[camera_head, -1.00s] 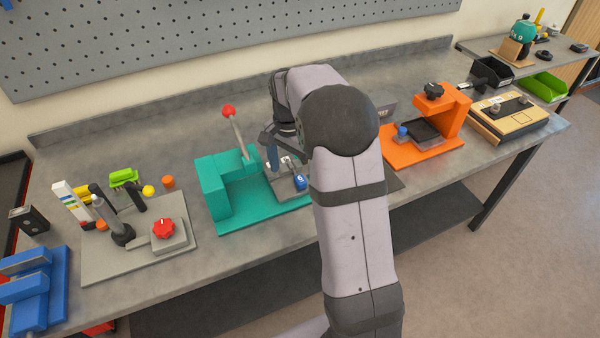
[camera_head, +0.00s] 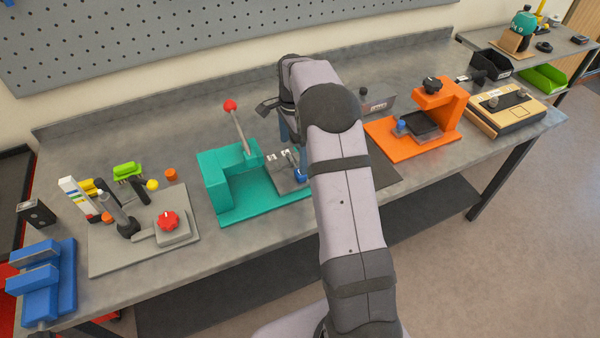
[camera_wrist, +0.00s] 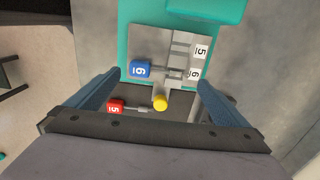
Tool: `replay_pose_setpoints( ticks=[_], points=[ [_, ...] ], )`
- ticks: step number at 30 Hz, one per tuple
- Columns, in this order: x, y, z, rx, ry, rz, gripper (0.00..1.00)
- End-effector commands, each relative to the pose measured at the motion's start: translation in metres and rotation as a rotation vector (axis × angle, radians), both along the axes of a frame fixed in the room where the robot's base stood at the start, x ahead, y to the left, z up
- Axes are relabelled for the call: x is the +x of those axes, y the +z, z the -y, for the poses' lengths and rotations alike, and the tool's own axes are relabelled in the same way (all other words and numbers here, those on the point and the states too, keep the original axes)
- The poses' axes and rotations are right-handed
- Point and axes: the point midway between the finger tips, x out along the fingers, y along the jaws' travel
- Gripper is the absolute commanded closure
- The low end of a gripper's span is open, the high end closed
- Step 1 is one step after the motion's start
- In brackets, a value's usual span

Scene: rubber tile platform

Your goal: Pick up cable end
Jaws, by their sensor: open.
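A blue block marked 6 (camera_wrist: 139,69) with a metal pin lies on a grey plate in the wrist view. It also shows in the head view (camera_head: 300,174), beside my arm. A red block marked 5 (camera_wrist: 115,107), also with a pin, lies nearer on a dark surface. Which of these is the cable end I cannot tell, and no cable is clearly visible. My gripper (camera_wrist: 160,82) is open and empty above them, its two blue fingers spread wide. In the head view my gripper (camera_head: 284,128) is partly hidden by my arm.
The teal fixture (camera_head: 228,205) has a lever with a red knob (camera_head: 230,105). A yellow round piece (camera_wrist: 160,103) sits between my fingers' sides. An orange fixture (camera_head: 383,141) stands to the right and a grey plate with a red knob (camera_head: 168,221) to the left.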

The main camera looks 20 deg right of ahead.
Motion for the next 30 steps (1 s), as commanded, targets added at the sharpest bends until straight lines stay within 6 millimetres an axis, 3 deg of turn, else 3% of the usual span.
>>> replay_pose_setpoints(
  ticks=[5, 15, 24, 25, 29, 30],
  points=[
    [-0.002, -0.008, 0.001, 0.001, 0.0, -0.004, 0.0],
    [-0.002, -0.047, 0.004, 0.001, 0.001, -0.002, 0.0],
    [-0.002, -0.052, 0.004, 0.0, 0.001, 0.0, 0.0],
    [-0.002, -0.052, 0.004, 0.0, 0.001, 0.0, 0.02],
    [-0.002, -0.052, 0.004, 0.0, 0.001, 0.0, 0.33],
    [-0.002, -0.052, 0.004, 0.0, 0.001, 0.0, 0.33]
  ],
)
